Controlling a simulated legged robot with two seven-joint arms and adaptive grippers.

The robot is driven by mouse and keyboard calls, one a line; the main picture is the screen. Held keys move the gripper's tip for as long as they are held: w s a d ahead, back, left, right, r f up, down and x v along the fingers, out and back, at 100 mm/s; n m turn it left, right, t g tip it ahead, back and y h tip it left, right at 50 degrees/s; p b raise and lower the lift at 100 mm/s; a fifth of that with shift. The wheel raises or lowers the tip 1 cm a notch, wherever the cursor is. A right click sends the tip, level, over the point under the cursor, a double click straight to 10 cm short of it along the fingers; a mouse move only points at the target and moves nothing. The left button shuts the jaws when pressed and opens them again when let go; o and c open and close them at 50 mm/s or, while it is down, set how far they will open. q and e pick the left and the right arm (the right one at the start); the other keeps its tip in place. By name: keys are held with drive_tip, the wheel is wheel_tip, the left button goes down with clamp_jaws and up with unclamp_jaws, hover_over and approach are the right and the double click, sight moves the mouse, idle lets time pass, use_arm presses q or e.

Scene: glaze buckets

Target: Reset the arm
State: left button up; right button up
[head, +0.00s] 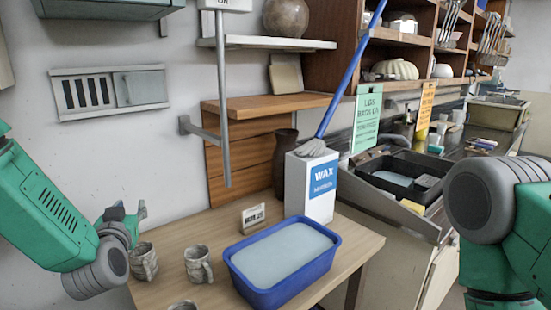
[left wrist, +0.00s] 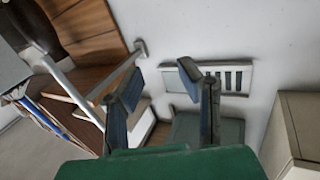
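My left arm, green with grey joints, comes in from the left in the head view. Its gripper (head: 128,213) is partly hidden behind the wrist, above the table's left end and near the mugs. In the left wrist view the two blue-padded fingers (left wrist: 157,82) stand apart with nothing between them, so it is open and empty. My right arm shows at the right edge of the head view as a grey joint and green links. Its gripper is out of the picture.
A wooden table (head: 355,232) holds a blue bucket (head: 250,286) of pale glaze, grey mugs (head: 198,265), a small sign (head: 253,217), a WAX box (head: 308,188) and a dark vase (head: 285,165). A metal pole (head: 223,100) hangs before the wall. A sink counter stands at right.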

use_arm(q)
drive_tip(key=s+d+f+m+g+h, duration=0.15)
drive_tip(key=s+f+g, duration=0.25)
drive_tip(key=s+f, duration=0.7)
drive_tip(key=s+d+f+g+h, duration=0.3)
drive_tip(key=s+f+g, duration=0.3)
drive_tip(key=f, duration=0.9)
drive_tip(key=s+f+g, duration=0.4)
drive_tip(key=s, duration=1)
drive_tip(key=s+f+g, duration=0.3)
drive_tip(key=s+f, duration=0.1)
drive_tip(key=s, duration=1)
drive_tip(key=w+d+f+m+b, duration=0.1)
drive_tip(key=w+f+b, duration=0.2)
drive_tip(key=f+b, duration=0.8)
drive_tip(key=shift+w+f+t+b, duration=0.3)
drive_tip(key=shift+w+f+b, duration=0.05)
drive_tip(key=shift+b, duration=0.5)
drive_tip(key=shift+r, duration=0.15)
